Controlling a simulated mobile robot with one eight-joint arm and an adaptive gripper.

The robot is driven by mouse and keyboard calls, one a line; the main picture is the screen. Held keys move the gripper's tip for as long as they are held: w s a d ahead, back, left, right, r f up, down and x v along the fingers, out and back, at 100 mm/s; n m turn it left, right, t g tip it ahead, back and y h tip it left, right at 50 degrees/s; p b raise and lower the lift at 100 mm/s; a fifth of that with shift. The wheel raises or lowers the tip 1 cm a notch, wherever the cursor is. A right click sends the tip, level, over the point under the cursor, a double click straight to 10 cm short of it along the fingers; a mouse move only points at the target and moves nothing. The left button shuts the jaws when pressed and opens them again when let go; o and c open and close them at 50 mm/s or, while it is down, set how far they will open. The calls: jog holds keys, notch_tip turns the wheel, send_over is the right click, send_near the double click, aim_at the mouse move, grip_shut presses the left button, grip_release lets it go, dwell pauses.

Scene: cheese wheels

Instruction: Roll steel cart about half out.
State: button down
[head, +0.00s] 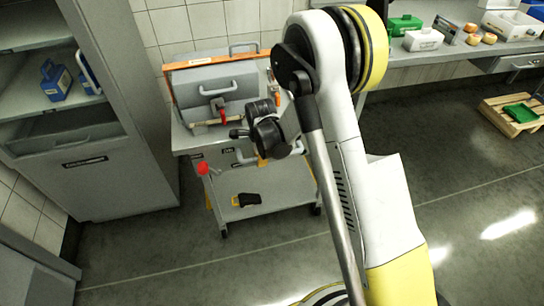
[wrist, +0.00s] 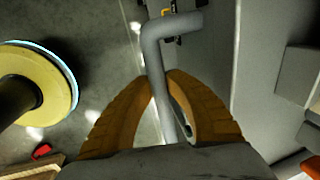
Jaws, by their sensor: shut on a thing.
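The steel cart (head: 285,197) stands against the tiled wall, between the grey cabinet and the workbench. A grey box with an orange frame and a red clip sits on its top. My gripper (head: 264,158) is at the cart's front in the head view, partly hidden by my arm. In the wrist view my gripper (wrist: 160,84) has its two orange fingers shut around a bent grey bar, the cart's handle (wrist: 154,52). My arm hides the cart's right side.
A yellow and black object (head: 246,200) lies on the cart's lower shelf. The open grey cabinet (head: 90,180) stands close on the left. The workbench (head: 440,50) is at the right, with a wooden pallet (head: 500,118) on the floor. The floor in front of the cart is clear.

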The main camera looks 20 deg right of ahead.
jog(key=s+b, duration=0.1)
jog(key=s, duration=0.7)
jog(key=c, duration=0.6)
grip_release()
dwell(0.5)
jog(key=shift+r, duration=0.1)
jog(key=s+d+r+n+t, duration=0.15)
jog(key=s+r+n, duration=0.25)
jog(key=r, duration=0.7)
jog(key=s+d+r+n+t, duration=0.1)
jog(key=s+d+r+n, duration=0.2)
jog(key=r, duration=0.8)
jog(key=s+r+n, duration=0.1)
jog(key=s+n, duration=0.2)
jog(key=s+d+r+n+t, duration=0.1)
jog(key=s+r+n, duration=0.1)
jog(key=s+n, duration=0.2)
jog(key=s+r+n+t, duration=0.1)
jog(key=s+n, duration=0.3)
jog(key=shift+d+r+t, duration=0.25)
jog(key=shift+d, duration=0.15)
